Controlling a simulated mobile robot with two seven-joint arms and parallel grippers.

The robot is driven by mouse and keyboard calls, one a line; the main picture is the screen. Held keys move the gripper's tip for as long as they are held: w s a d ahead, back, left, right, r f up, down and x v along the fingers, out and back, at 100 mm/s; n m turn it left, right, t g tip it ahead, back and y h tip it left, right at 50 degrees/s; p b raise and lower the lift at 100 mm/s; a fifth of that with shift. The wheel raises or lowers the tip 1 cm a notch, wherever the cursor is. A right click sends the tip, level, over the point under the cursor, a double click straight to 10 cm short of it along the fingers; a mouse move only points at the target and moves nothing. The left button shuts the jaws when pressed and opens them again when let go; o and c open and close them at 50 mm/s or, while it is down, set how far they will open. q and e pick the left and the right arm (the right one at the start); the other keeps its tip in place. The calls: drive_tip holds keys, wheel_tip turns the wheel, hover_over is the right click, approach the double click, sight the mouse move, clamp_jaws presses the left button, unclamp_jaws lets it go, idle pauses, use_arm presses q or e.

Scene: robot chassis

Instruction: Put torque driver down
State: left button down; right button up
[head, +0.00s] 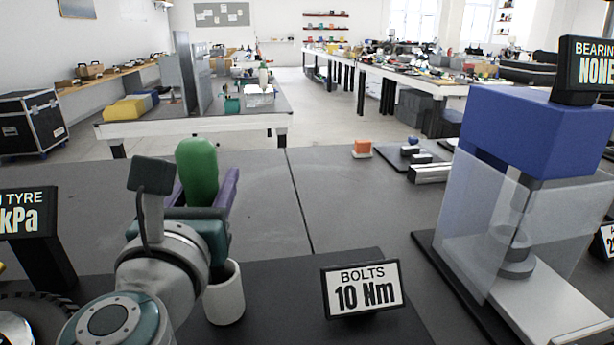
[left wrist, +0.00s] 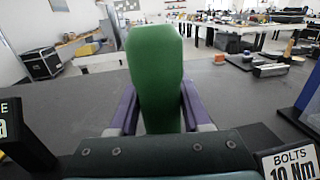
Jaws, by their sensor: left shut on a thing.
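The torque driver shows as a thick green handle (head: 197,160), standing upright in my left gripper (head: 201,190). The gripper's purple fingers are closed on both sides of the handle. The left wrist view shows the same handle (left wrist: 155,75) between the two fingers. The driver's lower part is hidden behind the gripper and wrist. A white cup (head: 224,298) stands on the dark mat just below the gripper, partly covered by my arm. I cannot tell whether the driver's tip is in it. My right gripper is not in view.
A "BOLTS 10 Nm" sign (head: 363,290) stands right of the cup. A tyre-pressure display (head: 25,220) is at the left. A blue press with clear guards (head: 535,130) fills the right. Small parts (head: 410,155) lie farther back. The mid-table is clear.

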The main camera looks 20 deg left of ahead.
use_arm(q)
drive_tip(key=shift+f, duration=0.1)
drive_tip(key=shift+c, duration=1.8)
unclamp_jaws()
